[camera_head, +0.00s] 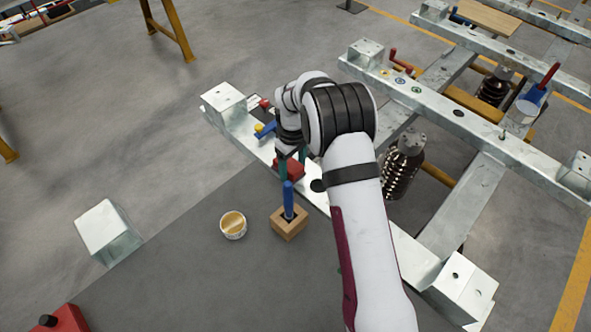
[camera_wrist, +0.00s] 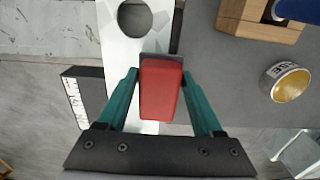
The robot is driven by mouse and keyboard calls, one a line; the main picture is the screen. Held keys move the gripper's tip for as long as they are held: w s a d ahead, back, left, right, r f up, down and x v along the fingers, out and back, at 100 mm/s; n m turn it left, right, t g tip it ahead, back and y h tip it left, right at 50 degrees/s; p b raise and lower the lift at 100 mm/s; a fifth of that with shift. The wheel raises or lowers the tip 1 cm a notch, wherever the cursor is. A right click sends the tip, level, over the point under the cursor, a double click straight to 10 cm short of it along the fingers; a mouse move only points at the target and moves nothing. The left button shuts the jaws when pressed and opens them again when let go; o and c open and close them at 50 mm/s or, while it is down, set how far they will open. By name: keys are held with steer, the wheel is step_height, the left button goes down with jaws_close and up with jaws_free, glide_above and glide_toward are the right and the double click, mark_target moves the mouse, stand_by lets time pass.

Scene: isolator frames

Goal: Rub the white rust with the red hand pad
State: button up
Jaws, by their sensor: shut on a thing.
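My gripper (camera_wrist: 160,76) is shut on the red hand pad (camera_wrist: 161,92), its teal fingers on either side of it. In the head view the pad (camera_head: 291,170) shows below my gripper, over the near galvanised beam (camera_head: 238,124). In the wrist view the pad lies across the pale beam (camera_wrist: 116,40), just short of a round dark hole (camera_wrist: 135,18). I cannot tell whether the pad touches the beam. No white rust patch can be told apart from the pale metal; my arm and the pad hide part of the beam.
A wooden block (camera_head: 290,225) with a blue-handled tool (camera_head: 288,198) and an open tin (camera_head: 233,225) stand on the grey surface beside the beam. A blue tool and a yellow knob lie left of my gripper.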

mark_target(294, 165)
steer(key=shift+w+d+r, duration=0.1)
steer(key=shift+r, duration=1.2)
steer(key=shift+r, duration=1.5)
